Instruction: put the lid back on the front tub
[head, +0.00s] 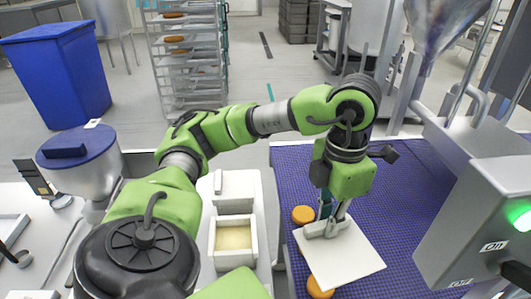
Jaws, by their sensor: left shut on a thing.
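My left gripper (331,214) is shut on the grey handle of a white square lid (350,258). The lid shows over the blue belt, to the right of the tubs; I cannot tell whether it touches anything below. The front tub (252,243) is white and open, with a pale yellow filling showing inside. Behind it a second tub is covered by a white lid with an upright handle (233,184). My right gripper is not in view.
The blue belt (412,205) carries orange rounds (303,214), some partly hidden by the lid. A grey machine box (470,215) stands at the right. A blue-lidded hopper (77,147) stands left of my arm. A rack (187,65) and a blue bin (58,75) are farther back.

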